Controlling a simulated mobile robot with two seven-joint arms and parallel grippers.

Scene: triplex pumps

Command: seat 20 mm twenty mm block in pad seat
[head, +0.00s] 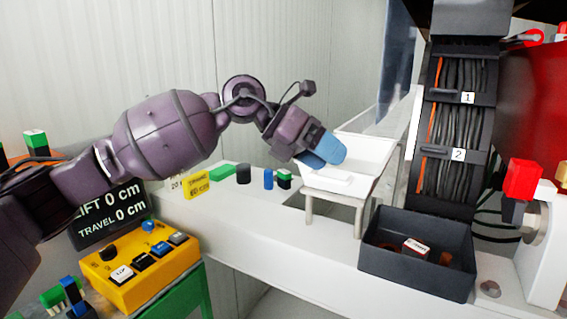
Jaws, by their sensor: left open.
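My left gripper (328,152) reaches in from the left over the near left rim of a white tray (375,150) on legs. Its blue fingers are seen from the side, with no block visible between them. A small pale slab (331,174) lies in the tray just below the fingertips; I cannot tell if it is the pad seat. On the white ledge stand a yellow marked block (195,186) beside partly hidden "20" lettering, a green block (222,172), a dark cylinder (243,174) and a blue cylinder (268,179). I cannot tell which is the twenty mm block. My right gripper is out of view.
A yellow button box (140,270) is at lower left.

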